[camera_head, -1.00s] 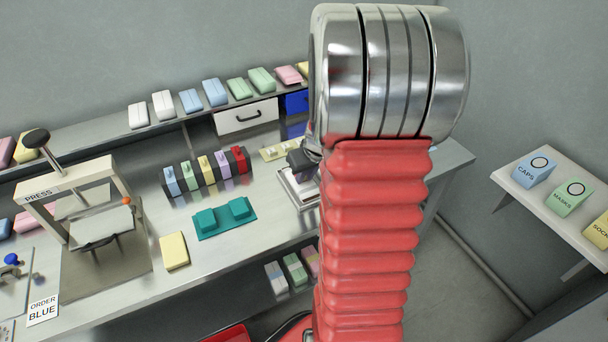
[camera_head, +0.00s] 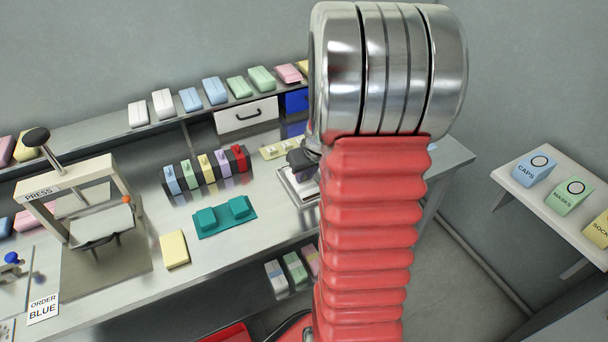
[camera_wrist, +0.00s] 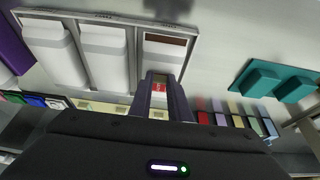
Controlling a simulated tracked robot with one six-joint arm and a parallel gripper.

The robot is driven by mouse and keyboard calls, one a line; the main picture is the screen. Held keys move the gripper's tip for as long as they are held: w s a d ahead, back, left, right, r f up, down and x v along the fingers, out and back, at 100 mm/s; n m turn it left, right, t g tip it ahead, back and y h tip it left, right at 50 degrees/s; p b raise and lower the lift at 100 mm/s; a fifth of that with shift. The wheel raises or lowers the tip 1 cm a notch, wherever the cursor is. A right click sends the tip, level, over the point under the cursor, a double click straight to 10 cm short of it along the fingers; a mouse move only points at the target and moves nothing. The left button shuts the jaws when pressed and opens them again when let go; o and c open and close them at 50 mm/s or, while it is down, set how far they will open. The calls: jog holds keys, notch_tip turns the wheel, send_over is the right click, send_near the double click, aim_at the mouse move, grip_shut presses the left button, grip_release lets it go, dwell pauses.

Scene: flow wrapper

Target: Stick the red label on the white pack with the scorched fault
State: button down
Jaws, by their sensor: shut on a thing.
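My gripper (camera_wrist: 160,80) is shut on a small red label (camera_wrist: 159,87) with a pale mark. In the wrist view it is just beside the near end of a white pack (camera_wrist: 164,62), which has a dark brown scorched band at its far end. Two other white packs (camera_wrist: 104,55) (camera_wrist: 52,50) lie left of it in the same tray (camera_wrist: 135,19) and show no brown mark. Whether the label touches the pack cannot be told. In the head view my gripper (camera_head: 302,160) is over the tray (camera_head: 307,203), mostly hidden by my arm.
A rack of coloured blocks (camera_head: 205,174), one red, stands left of the tray. A teal fixture (camera_head: 224,218) lies in front of the rack, a yellow pack (camera_head: 174,250) left of it. The press (camera_head: 85,200) stands at far left. A shelf with packs runs behind.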

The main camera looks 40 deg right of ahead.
jog(key=c, duration=1.6)
grip_release()
jog(key=shift+f, duration=0.1)
jog(key=shift+s+a, duration=0.1)
jog(key=v, duration=1.3)
jog(key=shift+r, duration=0.4)
